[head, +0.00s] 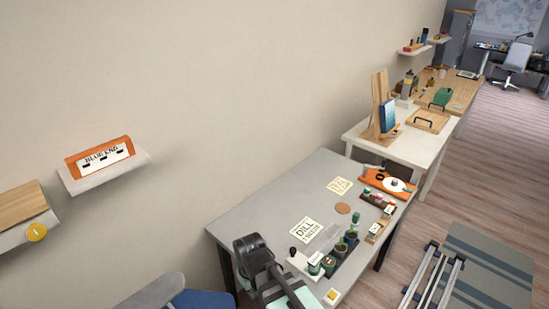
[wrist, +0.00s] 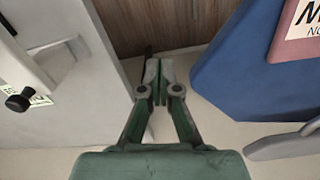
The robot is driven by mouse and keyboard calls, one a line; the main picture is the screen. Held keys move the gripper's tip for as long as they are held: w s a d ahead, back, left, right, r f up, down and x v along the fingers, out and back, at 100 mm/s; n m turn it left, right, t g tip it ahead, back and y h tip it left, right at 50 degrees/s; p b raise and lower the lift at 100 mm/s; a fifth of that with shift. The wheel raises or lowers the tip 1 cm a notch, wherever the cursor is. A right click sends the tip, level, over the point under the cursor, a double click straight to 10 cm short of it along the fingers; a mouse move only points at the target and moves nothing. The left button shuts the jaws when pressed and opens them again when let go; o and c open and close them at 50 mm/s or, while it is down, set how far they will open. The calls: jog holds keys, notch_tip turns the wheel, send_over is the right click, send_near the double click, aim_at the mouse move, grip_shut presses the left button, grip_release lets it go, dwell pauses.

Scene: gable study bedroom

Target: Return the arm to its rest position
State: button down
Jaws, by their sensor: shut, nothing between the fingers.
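My gripper (wrist: 160,80) shows in the wrist view with its two green fingers together and nothing between them. It points at a gap between a grey table (wrist: 75,100) on the left and a blue panel (wrist: 235,75) on the right. It touches neither as far as I can see. In the head view, part of my dark arm shows at the near left end of the grey table (head: 265,205). My fingertips cannot be made out there.
A wall shelf (head: 105,175) holds a "BLUE END" sign (head: 104,157). A blue seat (head: 203,300) is at the bottom. Wooden floor (head: 480,150) is open on the right.

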jog(key=s+d+f+m+g+b, duration=0.2)
jog(key=s+d+f, duration=0.35)
jog(key=f, duration=0.45)
jog(key=s+d+f+m+g+h+b, duration=0.1)
jog(key=s+d+f+m+b, duration=0.1)
jog(key=s+d+f, duration=0.45)
jog(key=s+d+f+m+g+b, duration=0.2)
jog(key=s+d+f, duration=0.2)
jog(key=d+f, duration=0.55)
jog(key=s+d+f+m+g+b, duration=0.1)
jog(key=s+d+f+g+b, duration=0.1)
jog(key=s+f, duration=0.7)
jog(key=shift+s+f+m+y, duration=0.3)
jog(key=shift+s+f+y, duration=0.1)
jog(key=shift+s, duration=0.8)
